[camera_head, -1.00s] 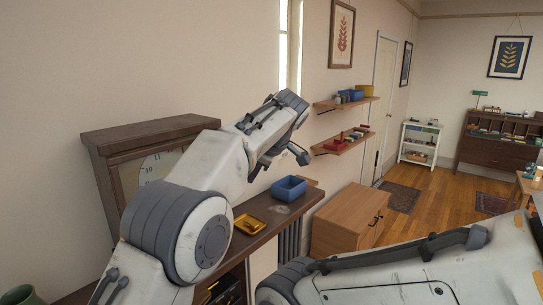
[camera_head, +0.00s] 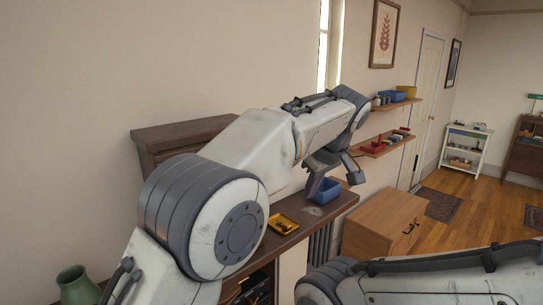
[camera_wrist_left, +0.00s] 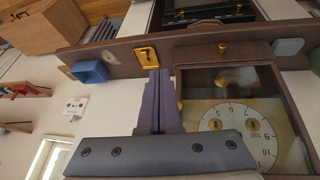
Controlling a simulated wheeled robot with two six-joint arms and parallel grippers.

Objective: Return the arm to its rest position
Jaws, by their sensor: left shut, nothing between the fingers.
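My left arm comes in from the left in the head view, in front of the clock and the mantel shelf. My left gripper (camera_head: 311,192) points down at its end, and its fingers overlap the left side of the blue box in the picture. In the left wrist view the left gripper (camera_wrist_left: 157,76) is shut, with its two purplish fingers together and empty. Beyond the fingertips lies the yellow tray (camera_wrist_left: 146,56). My right arm crosses the lower right of the head view; its gripper is out of frame.
The mantel shelf (camera_head: 340,203) holds the yellow tray (camera_head: 283,225), the blue box (camera_head: 326,191) and a wooden clock (camera_head: 186,133), mostly hidden by my arm. A green vase (camera_head: 77,287) stands lower left. A wooden cabinet (camera_head: 385,220) stands right of the shelf, with open floor beyond.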

